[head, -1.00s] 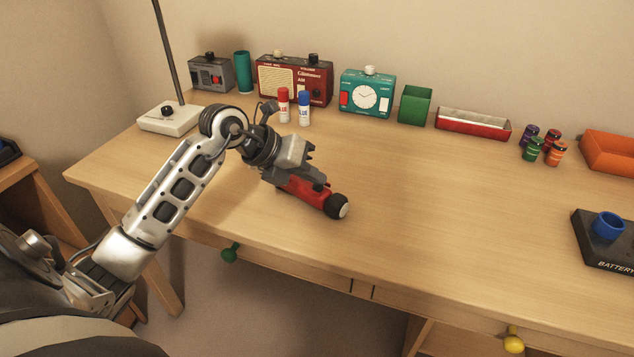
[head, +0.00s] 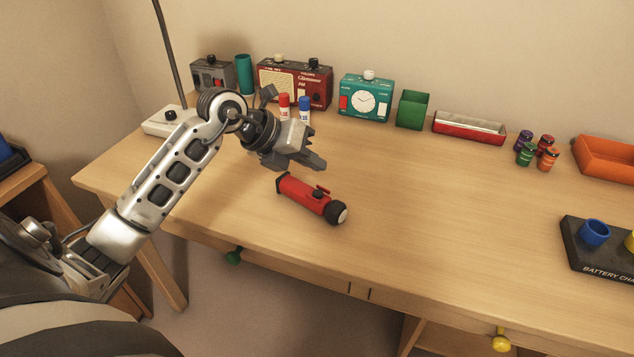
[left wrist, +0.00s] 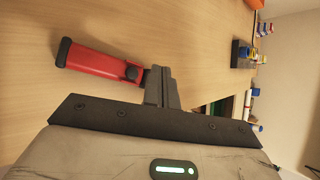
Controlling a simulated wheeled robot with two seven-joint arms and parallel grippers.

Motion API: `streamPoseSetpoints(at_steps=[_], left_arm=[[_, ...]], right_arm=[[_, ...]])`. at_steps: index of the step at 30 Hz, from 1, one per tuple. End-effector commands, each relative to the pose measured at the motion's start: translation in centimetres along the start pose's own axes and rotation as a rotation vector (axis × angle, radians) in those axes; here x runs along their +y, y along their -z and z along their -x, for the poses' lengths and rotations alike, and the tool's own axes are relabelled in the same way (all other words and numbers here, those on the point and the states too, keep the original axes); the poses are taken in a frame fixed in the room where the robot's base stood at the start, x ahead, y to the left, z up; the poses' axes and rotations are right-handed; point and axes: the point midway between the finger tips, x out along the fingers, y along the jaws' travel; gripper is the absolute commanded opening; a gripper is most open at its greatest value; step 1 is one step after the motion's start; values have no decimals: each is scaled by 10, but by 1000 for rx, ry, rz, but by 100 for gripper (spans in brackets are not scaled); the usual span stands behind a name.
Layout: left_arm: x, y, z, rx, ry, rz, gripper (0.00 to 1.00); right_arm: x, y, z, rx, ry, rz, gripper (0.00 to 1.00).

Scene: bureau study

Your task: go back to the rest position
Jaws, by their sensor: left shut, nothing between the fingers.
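My left gripper (head: 318,164) is above the desk in the head view, a little behind and above a red flashlight (head: 306,196). The gripper is shut and empty, apart from the flashlight. The flashlight lies on its side on the desk, its dark-rimmed white lens end toward the lower right. In the left wrist view the shut fingers (left wrist: 162,88) show beside the red flashlight (left wrist: 98,64). My right gripper is in neither view.
A black battery charger (head: 584,262) sits at right. The middle of the desk (head: 430,200) is clear.

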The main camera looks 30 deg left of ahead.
Motion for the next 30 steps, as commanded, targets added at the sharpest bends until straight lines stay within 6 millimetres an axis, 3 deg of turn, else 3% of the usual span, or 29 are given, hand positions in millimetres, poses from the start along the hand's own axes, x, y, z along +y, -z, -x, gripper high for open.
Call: streamPoseSetpoints(at_steps=[3, 21, 23, 26, 30], left_arm=[[-7, -7, 10, 0, 0, 0, 0], [-12, -6, 7, -8, 26, 1, 0], [-25, -4, 4, -27, 89, 5, 0], [-67, 0, -1, -100, 293, 43, 0], [-134, -4, 19, -289, 684, 238, 0]], right_arm=[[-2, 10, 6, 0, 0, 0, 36], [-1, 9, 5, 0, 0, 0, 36], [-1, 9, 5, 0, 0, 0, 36], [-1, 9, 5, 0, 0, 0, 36], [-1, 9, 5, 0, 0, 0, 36]])
